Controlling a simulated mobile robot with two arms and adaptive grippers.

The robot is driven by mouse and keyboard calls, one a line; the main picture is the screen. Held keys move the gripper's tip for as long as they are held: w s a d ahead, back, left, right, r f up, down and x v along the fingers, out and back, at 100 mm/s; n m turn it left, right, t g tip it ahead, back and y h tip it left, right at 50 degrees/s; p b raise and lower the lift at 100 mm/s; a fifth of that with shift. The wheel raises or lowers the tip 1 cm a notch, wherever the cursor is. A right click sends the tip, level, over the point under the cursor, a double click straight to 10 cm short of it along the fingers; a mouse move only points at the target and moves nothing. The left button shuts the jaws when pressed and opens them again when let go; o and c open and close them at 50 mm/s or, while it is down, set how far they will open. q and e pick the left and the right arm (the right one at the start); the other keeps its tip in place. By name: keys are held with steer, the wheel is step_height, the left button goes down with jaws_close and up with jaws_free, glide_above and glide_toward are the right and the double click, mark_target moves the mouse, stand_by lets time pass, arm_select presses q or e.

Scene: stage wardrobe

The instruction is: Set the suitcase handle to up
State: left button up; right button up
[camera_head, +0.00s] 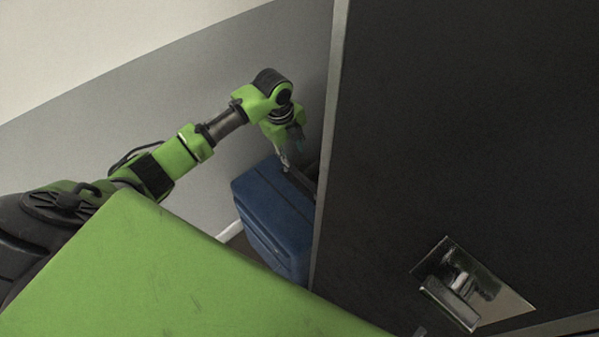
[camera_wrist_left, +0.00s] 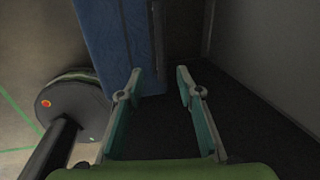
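The blue suitcase (camera_head: 270,208) stands beyond the green surface in the head view, partly hidden by the dark panel on its right. It also shows in the left wrist view (camera_wrist_left: 112,40), at the top left. My left gripper (camera_head: 290,163) reaches down over the top of the suitcase from behind it. In the left wrist view my left gripper (camera_wrist_left: 158,74) is open, with nothing seen between its two fingers. A grey strip runs along the suitcase's edge ahead of the fingers. I cannot clearly make out the handle or its position. My right gripper is not in view.
A large dark panel with a pale edge (camera_head: 328,150) and a metal latch (camera_head: 474,284) fills the right of the head view, close beside the suitcase. A grey wall (camera_head: 225,75) stands behind my left arm. The wrist view shows dark floor below the fingers.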

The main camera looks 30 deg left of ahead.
mark_target(300, 174)
arm_select(q)
steer(key=w+f, duration=0.1)
steer(key=f, duration=0.3)
steer(key=w+f, duration=0.1)
steer(key=f, duration=0.4)
steer(key=f+b, duration=0.1)
steer(key=f, duration=0.3)
steer(key=shift+w+d+f, duration=0.15)
steer(key=shift+w+d, duration=0.1)
steer(key=shift+w, duration=0.15)
jaws_close()
